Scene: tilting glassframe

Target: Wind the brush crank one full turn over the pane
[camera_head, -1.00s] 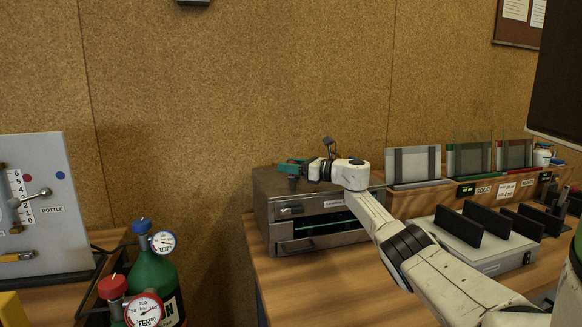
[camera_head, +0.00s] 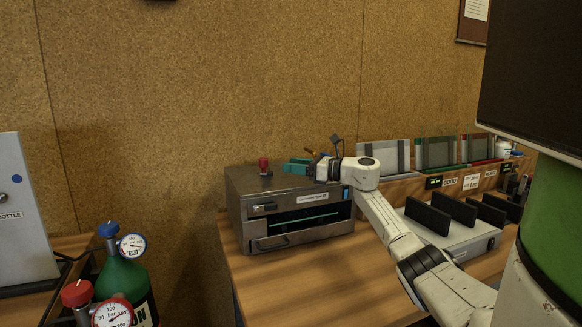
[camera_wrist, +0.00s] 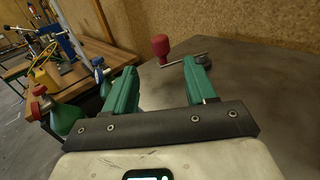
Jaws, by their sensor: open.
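The brush crank's red knob (camera_head: 263,163) stands up on top of a dark metal box (camera_head: 240,205), toward its left. In the wrist view the red knob (camera_wrist: 160,47) sits on a thin metal crank arm (camera_wrist: 182,60). My gripper (camera_head: 290,166) is over the box top, right of the knob, with green fingers. In the wrist view my gripper (camera_wrist: 160,70) is open and empty; the knob shows beyond the fingertips, apart from them. A teal edge (camera_head: 305,219), perhaps the pane, shows inside the front slot.
Black upright plates on a grey tray (camera_head: 440,243) and framed panels (camera_head: 383,158) stand right of the box. Gas cylinders with gauges (camera_head: 122,275) stand at lower left. A cork-like wall (camera_head: 200,80) is close behind. The wooden bench (camera_head: 300,290) is bare before the box.

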